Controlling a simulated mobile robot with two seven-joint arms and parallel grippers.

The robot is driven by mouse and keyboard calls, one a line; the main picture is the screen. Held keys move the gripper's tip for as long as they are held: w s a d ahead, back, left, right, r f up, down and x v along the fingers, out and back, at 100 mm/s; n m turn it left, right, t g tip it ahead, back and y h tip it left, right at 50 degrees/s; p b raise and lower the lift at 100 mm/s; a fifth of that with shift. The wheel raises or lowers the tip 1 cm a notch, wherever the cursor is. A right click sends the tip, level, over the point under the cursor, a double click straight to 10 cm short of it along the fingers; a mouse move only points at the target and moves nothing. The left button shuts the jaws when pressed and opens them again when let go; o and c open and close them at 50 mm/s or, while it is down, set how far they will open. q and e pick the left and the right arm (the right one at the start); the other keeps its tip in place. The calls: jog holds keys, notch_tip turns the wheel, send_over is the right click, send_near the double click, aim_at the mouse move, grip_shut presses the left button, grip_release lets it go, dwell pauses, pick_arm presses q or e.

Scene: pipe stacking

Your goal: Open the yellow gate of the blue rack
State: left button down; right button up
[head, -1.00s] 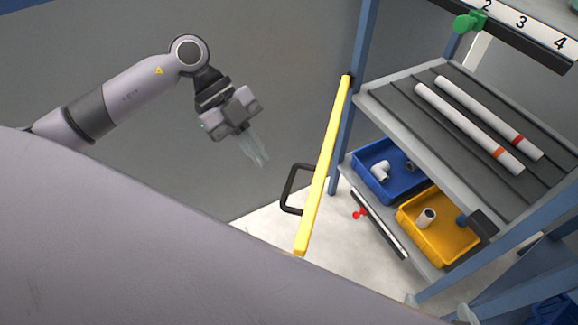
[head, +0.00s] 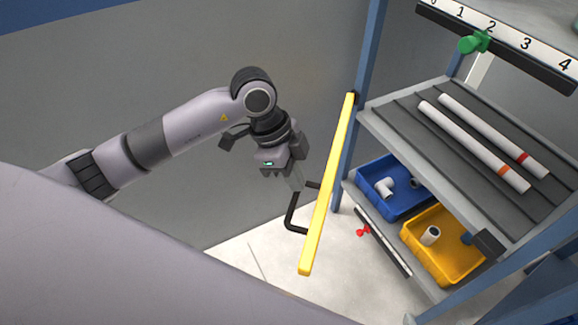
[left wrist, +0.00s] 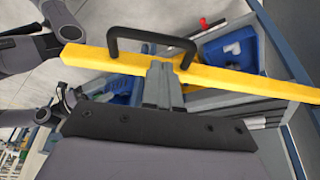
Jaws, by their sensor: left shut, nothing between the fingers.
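The yellow gate (head: 329,185) is a long bar joined at its far end to a blue rack post (head: 368,50). It stands out at an angle from the shelf front, with a gap between them. Its black loop handle (head: 290,214) is on the left side, and it also shows in the left wrist view (left wrist: 150,41). My left gripper (head: 298,184) is shut and empty, close to the handle. In the left wrist view its fingertips (left wrist: 161,66) appear between the handle's two legs. I cannot tell whether they touch it. My right gripper is not in view.
The blue rack holds two white pipes (head: 472,147) (head: 494,134) on its grey shelf (head: 400,128). Below are a blue bin (head: 405,208) and a yellow bin (head: 446,272) with fittings. A numbered rail (head: 508,35) is above. The wall (head: 150,80) lies behind my arm.

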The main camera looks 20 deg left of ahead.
pick_arm(q)
jog(key=shift+b+x, duration=0.4)
jog(key=shift+x, duration=1.8)
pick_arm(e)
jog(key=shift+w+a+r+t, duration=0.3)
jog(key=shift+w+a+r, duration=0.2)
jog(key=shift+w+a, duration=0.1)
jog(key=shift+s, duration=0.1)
